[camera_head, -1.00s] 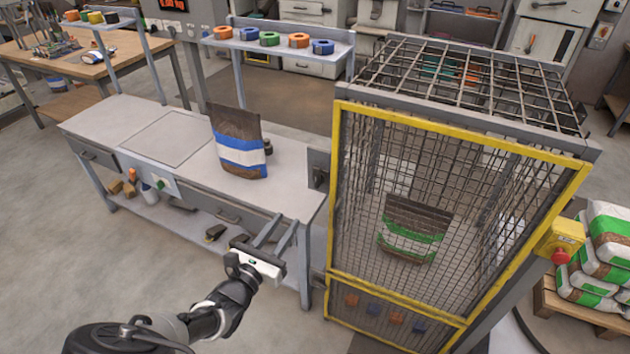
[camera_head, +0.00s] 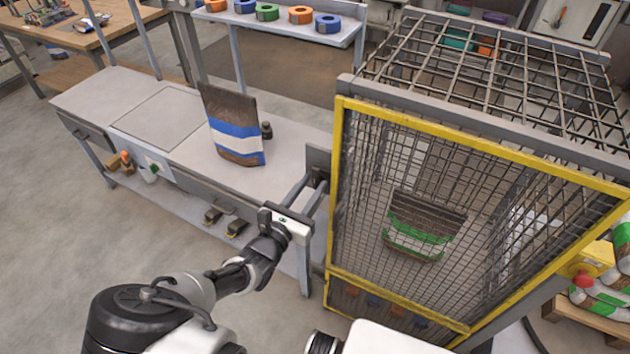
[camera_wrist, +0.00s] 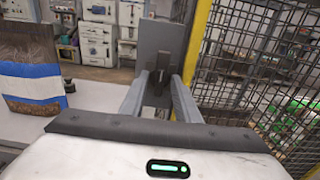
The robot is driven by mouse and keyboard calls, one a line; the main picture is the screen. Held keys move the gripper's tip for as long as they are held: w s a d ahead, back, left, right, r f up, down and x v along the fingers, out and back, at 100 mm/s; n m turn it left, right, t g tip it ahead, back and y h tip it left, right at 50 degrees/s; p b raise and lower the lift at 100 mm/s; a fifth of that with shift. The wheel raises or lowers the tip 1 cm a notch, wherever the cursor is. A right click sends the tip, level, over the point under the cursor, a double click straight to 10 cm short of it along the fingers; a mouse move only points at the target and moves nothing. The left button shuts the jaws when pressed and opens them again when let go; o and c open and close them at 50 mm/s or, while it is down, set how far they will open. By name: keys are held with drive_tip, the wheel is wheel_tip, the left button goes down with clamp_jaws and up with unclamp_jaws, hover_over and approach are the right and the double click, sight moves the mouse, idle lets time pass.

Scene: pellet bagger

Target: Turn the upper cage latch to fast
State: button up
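The upper cage latch shows in the wrist view as a dark upright handle (camera_wrist: 159,68) in front of a grey plate (camera_wrist: 164,38), beside the yellow cage frame. In the head view the latch (camera_head: 319,174) is small and partly hidden by my fingers, at the cage's left edge. My gripper (camera_head: 314,184) is at the latch, its fingers pointing at the plate. In the wrist view the gripper (camera_wrist: 159,82) is open, with one finger on each side of the handle. I cannot tell whether either finger touches it.
The yellow-framed mesh cage (camera_head: 480,146) stands close on the right, with a green-and-white bag (camera_head: 422,226) inside. The workbench (camera_head: 190,152) is on the left and carries a blue-and-white bag (camera_head: 235,128). A yellow box with a red button (camera_head: 583,280) is at the cage's right.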

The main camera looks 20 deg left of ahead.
drive_tip(key=shift+s, duration=0.1)
clamp_jaws()
drive_tip(key=shift+m, duration=0.3)
drive_tip(key=m, duration=0.3)
drive_tip(key=shift+d, duration=0.1)
drive_tip(key=m+b, duration=0.1)
drive_tip(key=m, duration=0.2)
drive_tip(key=shift+f+m, duration=0.1)
drive_tip(key=shift+m, duration=0.2)
drive_tip(key=m+b, duration=0.2)
drive_tip(key=m, duration=0.4)
drive_tip(key=shift+d+f, duration=0.15)
drive_tip(key=m+b, duration=0.3)
drive_tip(key=m, duration=0.1)
drive_tip(key=shift+m, duration=0.5)
